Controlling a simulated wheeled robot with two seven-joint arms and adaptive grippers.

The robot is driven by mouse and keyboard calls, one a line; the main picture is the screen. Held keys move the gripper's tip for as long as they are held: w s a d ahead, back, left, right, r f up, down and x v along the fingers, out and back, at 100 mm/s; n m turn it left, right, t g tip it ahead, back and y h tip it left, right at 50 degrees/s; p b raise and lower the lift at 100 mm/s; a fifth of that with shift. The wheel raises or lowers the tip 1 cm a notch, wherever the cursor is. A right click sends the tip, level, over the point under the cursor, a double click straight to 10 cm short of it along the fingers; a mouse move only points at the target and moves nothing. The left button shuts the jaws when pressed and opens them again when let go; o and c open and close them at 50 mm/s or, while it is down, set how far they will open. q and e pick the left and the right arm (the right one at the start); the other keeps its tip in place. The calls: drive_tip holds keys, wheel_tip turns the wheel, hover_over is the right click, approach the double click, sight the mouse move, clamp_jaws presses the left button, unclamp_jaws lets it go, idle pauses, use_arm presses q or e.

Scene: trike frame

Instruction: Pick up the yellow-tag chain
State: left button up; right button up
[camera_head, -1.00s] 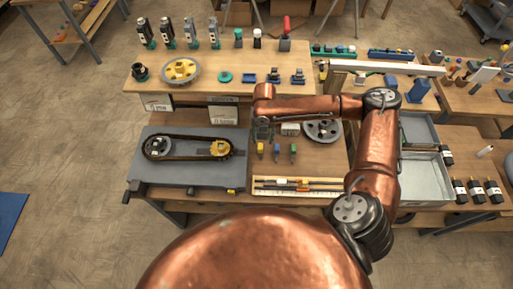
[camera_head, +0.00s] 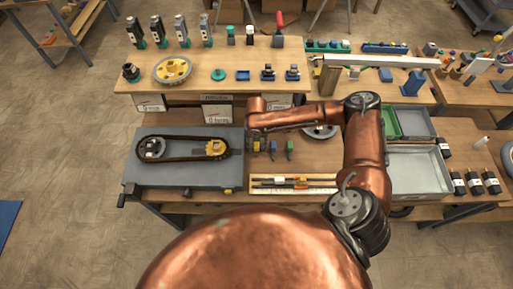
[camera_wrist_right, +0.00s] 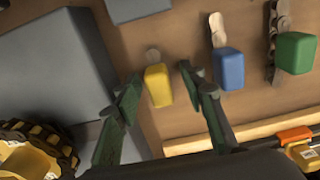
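The yellow tag (camera_wrist_right: 158,86) lies on the wooden bench, with a small chain end (camera_wrist_right: 152,56) showing above it in the right wrist view. My right gripper (camera_wrist_right: 159,74) is open, its two dark green fingers on either side of the yellow tag with a gap on both sides. In the head view my right gripper (camera_head: 254,142) hangs over the tag and mostly hides it. The blue tag (camera_wrist_right: 229,69) and green tag (camera_wrist_right: 295,53), each with a chain, lie to the right. My left gripper is in neither view.
A grey plate (camera_head: 185,180) with a chain looped around two sprockets lies left of the tags. A ruler tray (camera_head: 293,184) lies in front of them. A dark disc (camera_head: 320,131) is behind, partly under my arm. Grey bins (camera_head: 418,172) stand at right.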

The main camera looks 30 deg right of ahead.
clamp_jaws()
idle(0.3)
drive_tip(key=shift+r, duration=0.1)
